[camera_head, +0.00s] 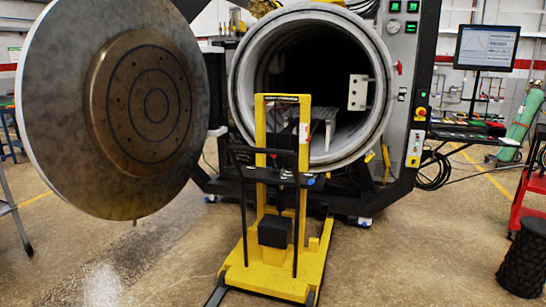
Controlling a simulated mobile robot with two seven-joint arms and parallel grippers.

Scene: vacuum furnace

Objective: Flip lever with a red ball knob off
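A small red knob (398,67) shows on the grey control panel at the right of the furnace opening. It looks like the red ball knob of the lever; the lever's arm and its exact position are too small to tell. Neither of my grippers is in view.
The furnace chamber (240,88) is open, its round door (55,120) swung out to the left. A yellow lift cart (262,275) stands in front of the opening. A red cart (527,185) and a black stool (524,262) are at the right. Floor right of the lift is clear.

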